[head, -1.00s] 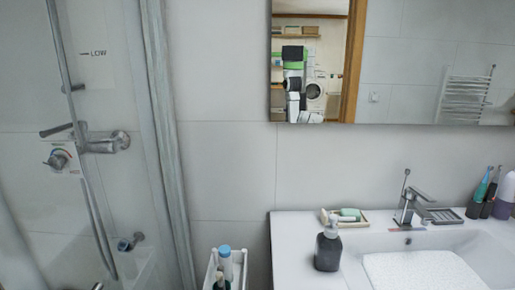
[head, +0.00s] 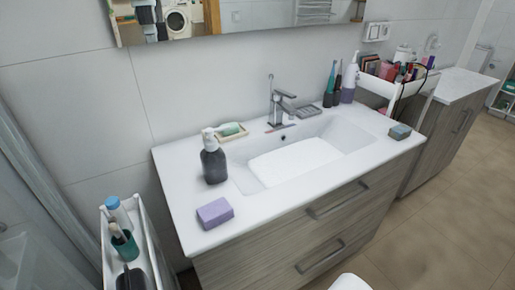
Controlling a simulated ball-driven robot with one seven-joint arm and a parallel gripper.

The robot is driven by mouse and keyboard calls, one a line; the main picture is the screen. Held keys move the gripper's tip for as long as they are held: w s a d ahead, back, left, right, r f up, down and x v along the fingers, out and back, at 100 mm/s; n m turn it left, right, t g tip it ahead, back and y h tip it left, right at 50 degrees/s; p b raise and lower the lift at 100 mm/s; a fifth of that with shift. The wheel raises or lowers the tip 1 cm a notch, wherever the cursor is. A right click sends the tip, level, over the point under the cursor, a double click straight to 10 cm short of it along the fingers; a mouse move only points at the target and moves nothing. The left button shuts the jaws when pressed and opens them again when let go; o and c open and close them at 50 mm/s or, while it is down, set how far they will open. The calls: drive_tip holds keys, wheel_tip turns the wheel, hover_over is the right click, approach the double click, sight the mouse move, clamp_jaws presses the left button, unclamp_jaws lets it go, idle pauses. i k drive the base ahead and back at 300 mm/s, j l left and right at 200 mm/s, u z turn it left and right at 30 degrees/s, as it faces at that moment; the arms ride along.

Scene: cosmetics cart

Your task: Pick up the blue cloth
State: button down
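A small blue-grey block-shaped item (head: 400,131), perhaps the folded blue cloth, lies on the right end of the white washbasin counter (head: 185,170). A purple block-shaped item (head: 214,213), cloth or sponge, lies at the counter's front left corner. At this size I cannot tell for sure what either is made of. My gripper is not in view. A white rounded shape shows at the bottom edge, probably part of my arm.
A dark soap dispenser (head: 214,160) and a soap dish (head: 231,131) stand at the counter's left. The tap (head: 279,105) is at the back, with bottles (head: 349,84) to its right. White carts stand left (head: 155,250) and right (head: 377,88). The floor (head: 440,215) at right is clear.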

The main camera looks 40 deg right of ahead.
sight(400, 132)
drive_tip(key=z, duration=1.65)
